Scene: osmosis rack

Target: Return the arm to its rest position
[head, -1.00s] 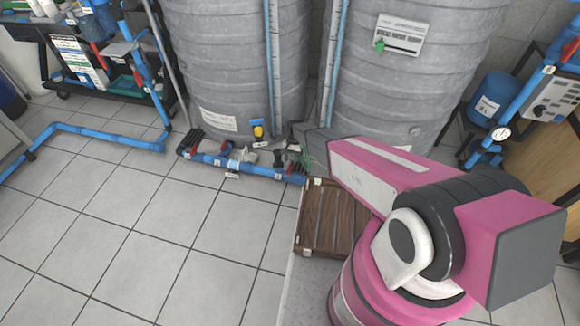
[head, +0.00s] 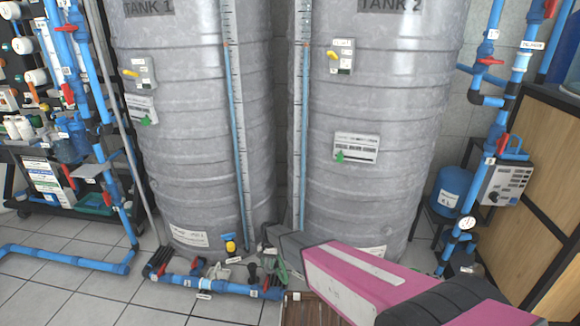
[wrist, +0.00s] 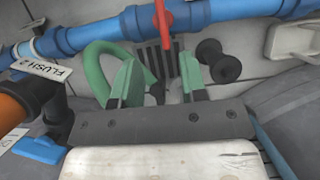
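My arm, pink and white, reaches from the lower right of the head view toward the foot of the two tanks. My gripper (wrist: 158,78) has two green fingers standing apart in the wrist view, with nothing held between them. A red valve handle (wrist: 162,20) on a blue pipe (wrist: 200,15) lies beyond the fingers. A tag reading "FLUSH 2" (wrist: 45,72) is at the left. In the head view the gripper end is small and partly hidden by my own wrist, near the low blue pipework (head: 225,287).
Grey tank 1 (head: 190,110) and grey tank 2 (head: 375,100) stand close behind the gripper. A blue vessel (head: 452,190) and pipes are at the right, and a shelf rack (head: 70,200) at the left. Tiled floor (head: 60,300) is open at lower left.

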